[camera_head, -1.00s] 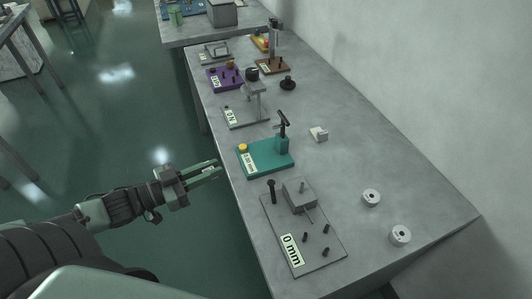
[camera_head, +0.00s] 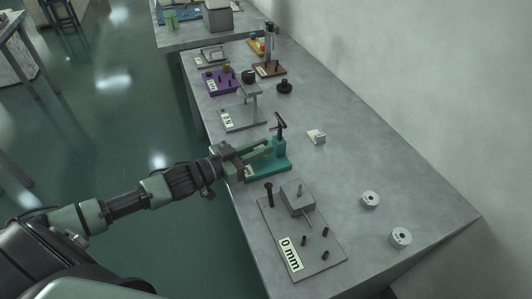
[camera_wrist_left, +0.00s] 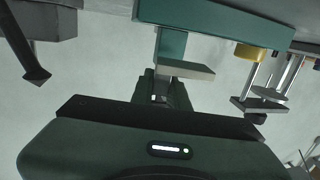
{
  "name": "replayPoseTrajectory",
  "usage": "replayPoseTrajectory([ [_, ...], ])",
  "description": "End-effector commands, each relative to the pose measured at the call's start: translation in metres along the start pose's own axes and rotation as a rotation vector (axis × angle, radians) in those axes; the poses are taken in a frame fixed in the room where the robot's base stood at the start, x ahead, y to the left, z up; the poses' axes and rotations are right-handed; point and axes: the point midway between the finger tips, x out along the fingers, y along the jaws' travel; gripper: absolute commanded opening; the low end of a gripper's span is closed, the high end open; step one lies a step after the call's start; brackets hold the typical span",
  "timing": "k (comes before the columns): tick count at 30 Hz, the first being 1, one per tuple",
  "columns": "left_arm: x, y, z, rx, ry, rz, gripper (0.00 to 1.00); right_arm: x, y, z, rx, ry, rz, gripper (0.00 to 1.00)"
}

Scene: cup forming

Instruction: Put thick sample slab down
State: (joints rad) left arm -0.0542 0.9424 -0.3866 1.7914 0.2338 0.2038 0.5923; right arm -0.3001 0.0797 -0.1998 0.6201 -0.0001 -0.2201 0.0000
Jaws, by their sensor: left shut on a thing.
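My left gripper (camera_head: 266,151) reaches in from the left over the teal fixture (camera_head: 268,170), beside its upright post and black handle. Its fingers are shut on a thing. In the left wrist view a small grey slab (camera_wrist_left: 190,70) shows just beyond the fingers, and I take it for the thick sample slab. In the head view I cannot make the slab out between the fingers. I cannot tell whether the slab touches the fixture. My right gripper is not in view.
A grey fixture plate marked 0 mm (camera_head: 290,240), with a block and pegs, lies in front. A small white block (camera_head: 316,137) and two white discs (camera_head: 370,200) lie to the right. Behind stand a grey fixture (camera_head: 245,118) and a purple one (camera_head: 220,82). The right side is mostly clear.

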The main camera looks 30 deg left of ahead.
Motion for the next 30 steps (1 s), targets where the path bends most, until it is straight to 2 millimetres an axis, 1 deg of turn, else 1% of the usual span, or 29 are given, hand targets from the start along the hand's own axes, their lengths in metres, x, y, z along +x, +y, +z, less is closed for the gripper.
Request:
replayPoseTrajectory([
  [3,0.020,0.000,-0.004,0.002,0.006,0.001,0.00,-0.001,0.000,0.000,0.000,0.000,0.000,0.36],
  [4,0.018,0.000,0.006,-0.002,-0.001,-0.001,0.00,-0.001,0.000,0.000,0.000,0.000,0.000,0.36],
  [6,0.018,0.001,0.019,-0.003,-0.002,-0.001,0.00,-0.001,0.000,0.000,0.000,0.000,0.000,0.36],
  [7,0.018,0.000,0.019,-0.002,-0.001,-0.001,0.00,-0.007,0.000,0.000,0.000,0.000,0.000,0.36],
  [9,0.018,0.000,0.025,-0.001,0.000,-0.001,0.00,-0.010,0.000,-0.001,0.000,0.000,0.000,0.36],
  [21,0.018,0.001,0.033,0.000,0.001,0.001,0.00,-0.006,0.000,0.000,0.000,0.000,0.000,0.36],
  [22,0.018,0.001,0.033,0.001,0.001,0.001,0.18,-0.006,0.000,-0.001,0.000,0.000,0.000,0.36],
  [23,0.018,0.001,0.033,0.001,0.001,0.001,0.27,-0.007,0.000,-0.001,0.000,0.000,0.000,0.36],
  [24,0.018,0.001,0.033,0.001,0.001,0.001,0.37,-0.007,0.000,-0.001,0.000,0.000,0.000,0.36],
  [30,0.018,0.001,0.032,0.000,0.001,0.001,0.37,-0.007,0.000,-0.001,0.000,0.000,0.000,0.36],
])
